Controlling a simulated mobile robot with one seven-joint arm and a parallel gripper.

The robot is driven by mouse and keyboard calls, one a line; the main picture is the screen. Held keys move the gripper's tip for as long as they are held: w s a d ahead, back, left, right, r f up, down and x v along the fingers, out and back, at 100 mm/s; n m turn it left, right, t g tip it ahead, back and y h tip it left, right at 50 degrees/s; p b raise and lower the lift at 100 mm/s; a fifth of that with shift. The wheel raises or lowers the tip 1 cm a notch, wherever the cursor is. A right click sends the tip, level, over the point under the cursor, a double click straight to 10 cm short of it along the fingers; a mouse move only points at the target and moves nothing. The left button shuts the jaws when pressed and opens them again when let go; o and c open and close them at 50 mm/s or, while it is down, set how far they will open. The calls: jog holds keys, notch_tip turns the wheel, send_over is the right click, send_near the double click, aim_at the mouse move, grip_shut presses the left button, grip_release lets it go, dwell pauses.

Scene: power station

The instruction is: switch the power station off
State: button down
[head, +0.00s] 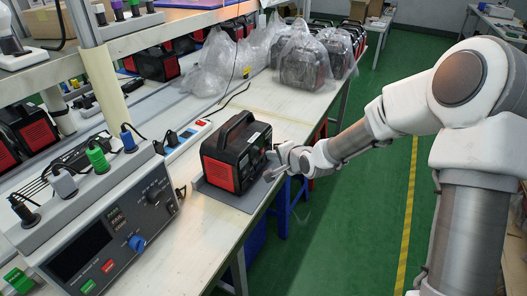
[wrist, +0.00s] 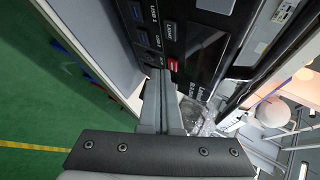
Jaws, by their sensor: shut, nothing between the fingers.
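The power station (head: 222,168), a black box with red sides and a top handle, stands upright on a grey mat on the workbench. My gripper (head: 275,161) is at its front panel, on the right side in the head view. In the wrist view, the panel of the power station (wrist: 195,38) shows USB ports, a light button, a dark display and a small red switch (wrist: 172,64). My gripper (wrist: 158,78) is shut and empty, its fingertips close beside the red switch. I cannot tell if they touch the panel. The display looks dark.
A grey test instrument (head: 105,235) with knobs stands at the front left of the workbench (head: 205,240). A white power strip (head: 185,140) lies behind the power station. Plastic-wrapped units (head: 305,60) stand farther back. The green floor is clear to the right.

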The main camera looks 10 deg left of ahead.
jog(key=shift+s+d, duration=0.2)
jog(key=shift+d, duration=0.25)
jog(key=shift+d, duration=0.1)
jog(key=shift+s+d+p, duration=0.35)
jog(key=shift+d+p, duration=0.3)
jog(key=shift+d, duration=0.25)
jog(key=shift+s+d+p, duration=0.3)
jog(key=shift+d+p, duration=0.3)
jog(key=shift+d, duration=0.3)
jog(key=shift+s+d+p, duration=0.35)
jog(key=shift+d+p, duration=0.3)
jog(key=shift+d, duration=0.25)
